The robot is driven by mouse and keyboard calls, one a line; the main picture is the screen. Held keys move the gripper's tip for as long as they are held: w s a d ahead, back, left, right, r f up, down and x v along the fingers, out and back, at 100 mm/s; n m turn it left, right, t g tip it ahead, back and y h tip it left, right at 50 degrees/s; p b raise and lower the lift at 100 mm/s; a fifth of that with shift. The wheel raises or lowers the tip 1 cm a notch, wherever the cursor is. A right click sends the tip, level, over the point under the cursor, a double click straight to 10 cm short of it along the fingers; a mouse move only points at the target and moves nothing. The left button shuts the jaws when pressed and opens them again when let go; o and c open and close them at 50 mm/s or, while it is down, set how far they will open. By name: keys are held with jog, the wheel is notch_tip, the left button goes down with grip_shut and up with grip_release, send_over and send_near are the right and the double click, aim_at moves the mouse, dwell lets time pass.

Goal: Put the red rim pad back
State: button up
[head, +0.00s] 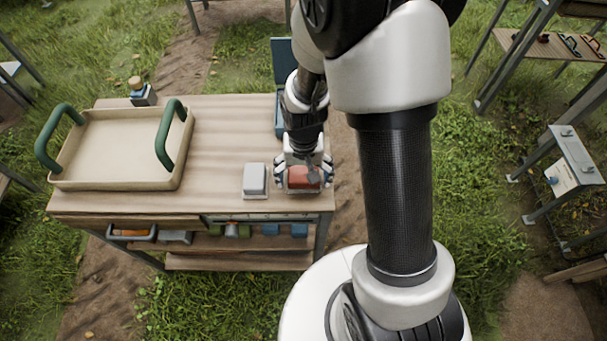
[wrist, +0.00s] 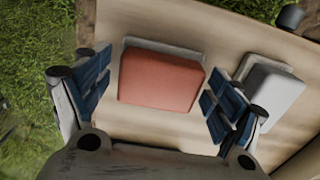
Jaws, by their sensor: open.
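The red rim pad (head: 303,178) lies at the right front of the wooden table. It sits on a thin light grey base that shows along its far edge in the wrist view. My gripper (head: 303,177) is over it with the fingers spread on both sides. In the wrist view the red pad (wrist: 160,78) lies between the two blue-padded fingers, with a visible gap on each side. The gripper is open and holds nothing.
A grey pad (head: 255,179) on a similar base stands just left of the red one. A beige tray (head: 118,184) with green handles fills the table's left part. A blue upright panel (head: 282,62) stands behind the gripper. The table's middle (head: 216,140) is bare.

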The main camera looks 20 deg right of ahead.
jog(key=s+r+n+t+p, duration=0.1)
jog(key=s+r+p, duration=0.15)
jog(key=r, duration=0.95)
jog(key=s+r+n+t+p, duration=0.1)
jog(key=s+r+p, duration=0.15)
jog(key=r, duration=1.05)
jog(key=s+r+n+t, duration=0.1)
jog(key=s+r+t, duration=0.1)
jog(key=s+r, duration=0.4)
jog(key=s, duration=0.4)
jog(key=shift+n+t, duration=0.3)
jog(key=shift+c, duration=0.3)
